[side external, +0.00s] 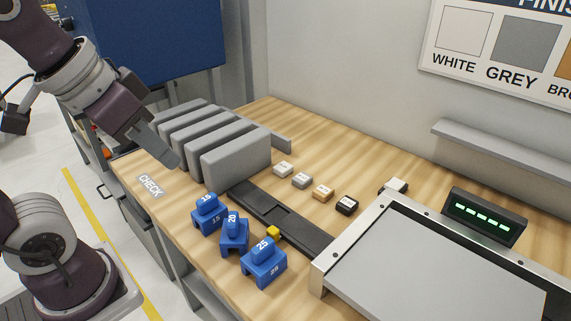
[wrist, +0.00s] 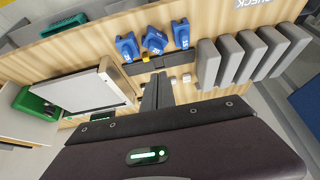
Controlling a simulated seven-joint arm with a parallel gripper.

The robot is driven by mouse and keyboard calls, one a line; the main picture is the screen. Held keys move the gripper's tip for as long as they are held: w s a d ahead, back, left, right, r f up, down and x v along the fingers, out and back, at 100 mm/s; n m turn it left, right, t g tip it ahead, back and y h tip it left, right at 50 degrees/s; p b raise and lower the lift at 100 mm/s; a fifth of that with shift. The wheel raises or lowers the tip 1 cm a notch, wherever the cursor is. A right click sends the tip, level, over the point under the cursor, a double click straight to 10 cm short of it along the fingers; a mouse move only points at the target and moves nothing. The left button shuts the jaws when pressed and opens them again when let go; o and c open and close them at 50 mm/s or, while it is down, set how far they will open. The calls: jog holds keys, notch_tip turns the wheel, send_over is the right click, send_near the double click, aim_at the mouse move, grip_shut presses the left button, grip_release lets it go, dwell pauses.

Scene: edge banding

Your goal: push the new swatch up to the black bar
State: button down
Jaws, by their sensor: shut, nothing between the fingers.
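Small swatches in white (side external: 283,169), grey (side external: 302,181), tan (side external: 323,193) and black (side external: 346,205) lie in a row on the wooden bench. Another pale block (side external: 397,184) lies by the metal-edged machine, with a dark part beside it; I cannot tell which piece is the new swatch. A long black bar (side external: 305,235) lies on the bench in front of the row, apart from it. My gripper (side external: 176,164) is shut and empty, above the bench left of the grey slabs. In the wrist view its fingers (wrist: 157,82) hide part of the row.
Upright grey slabs (side external: 235,158) stand at the back left. Blue numbered blocks (side external: 234,234) sit in front of the bar, with a small yellow piece (side external: 273,232) on it. The machine (side external: 440,265) fills the front right. A display (side external: 484,216) and wall shelf (side external: 500,146) are behind.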

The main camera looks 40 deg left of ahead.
jog(key=w+a+r, duration=0.2)
jog(key=w, duration=1.2)
jog(key=g, duration=0.2)
send_over(283, 169)
jog(key=w, duration=0.5)
notch_tip(283, 169, down, 16)
jog(key=x, duration=0.9)
jog(key=shift+w+a+f, duration=0.1)
jog(key=shift+a+f, duration=0.05)
jog(key=shift+a, duration=0.25)
jog(key=s, duration=0.3)
jog(key=shift+f, duration=0.15)
jog(key=shift+s, duration=0.45)
jog(key=s, duration=0.7)
jog(key=shift+s, duration=0.35)
